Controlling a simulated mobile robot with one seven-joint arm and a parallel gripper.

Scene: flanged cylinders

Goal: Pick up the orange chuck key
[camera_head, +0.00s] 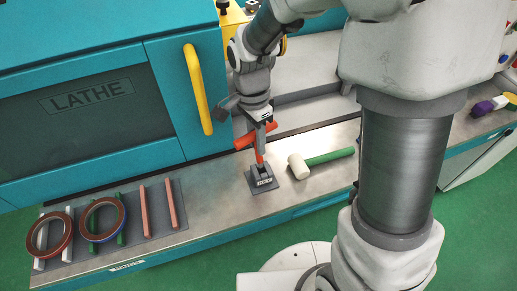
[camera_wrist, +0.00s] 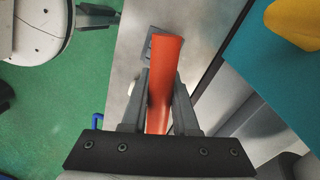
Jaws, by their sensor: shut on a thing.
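The orange chuck key (camera_head: 259,156) stands upright at the grey holder marked KEY (camera_head: 264,188) on the metal bench, its crossbar at the top. Its lower end meets the holder; I cannot tell whether it is still seated in it. My gripper (camera_head: 262,126) reaches down from above and is shut on the key's crossbar. In the wrist view the orange crossbar (camera_wrist: 165,70) runs between the two fingers of my gripper (camera_wrist: 161,100), and the shaft is hidden.
A mallet with a white head (camera_head: 299,166) and green handle (camera_head: 330,157) lies close right of the holder. A rack (camera_head: 156,238) with rings and bars lies at the left. The teal lathe (camera_head: 90,100) with its yellow door handle (camera_head: 198,90) stands behind.

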